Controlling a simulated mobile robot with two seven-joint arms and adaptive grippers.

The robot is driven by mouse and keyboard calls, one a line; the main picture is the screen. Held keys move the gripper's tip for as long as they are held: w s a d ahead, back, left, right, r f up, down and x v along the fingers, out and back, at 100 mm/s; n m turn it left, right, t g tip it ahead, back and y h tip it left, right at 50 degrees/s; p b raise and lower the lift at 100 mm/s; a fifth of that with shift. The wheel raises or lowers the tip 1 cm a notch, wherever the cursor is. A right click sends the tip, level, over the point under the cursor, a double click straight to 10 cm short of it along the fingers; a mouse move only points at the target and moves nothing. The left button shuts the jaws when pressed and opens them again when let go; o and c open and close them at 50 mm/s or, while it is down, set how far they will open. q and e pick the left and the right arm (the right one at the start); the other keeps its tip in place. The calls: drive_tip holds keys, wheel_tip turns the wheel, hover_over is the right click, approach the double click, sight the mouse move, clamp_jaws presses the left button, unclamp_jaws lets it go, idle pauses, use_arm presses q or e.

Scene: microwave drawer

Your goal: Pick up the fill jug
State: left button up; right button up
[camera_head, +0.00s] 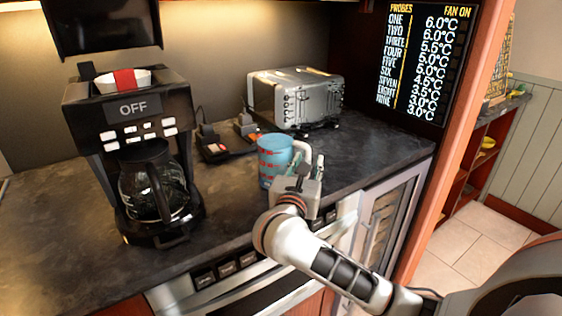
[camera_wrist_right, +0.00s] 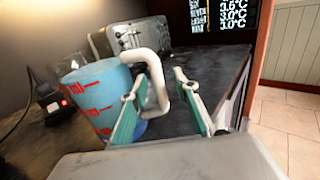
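The fill jug (camera_head: 272,158) is blue with red markings and a white handle. It stands upright on the dark counter (camera_head: 235,215) near its front edge. My right gripper (camera_head: 304,172) is at the jug's handle side. In the right wrist view, the jug (camera_wrist_right: 92,95) is at the left and its white handle (camera_wrist_right: 157,72) reaches between the two teal fingers of my right gripper (camera_wrist_right: 158,102). The fingers are apart, one on each side of the handle, and do not look closed on it. My left gripper is not in view.
A black coffee maker (camera_head: 130,120) with a glass carafe (camera_head: 152,185) stands left of the jug. A silver toaster (camera_head: 295,97) is behind it. Small dark devices (camera_head: 213,148) lie between them. A wood panel (camera_head: 450,140) bounds the counter at the right.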

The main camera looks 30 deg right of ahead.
clamp_jaws()
drive_tip(key=shift+r, duration=0.2)
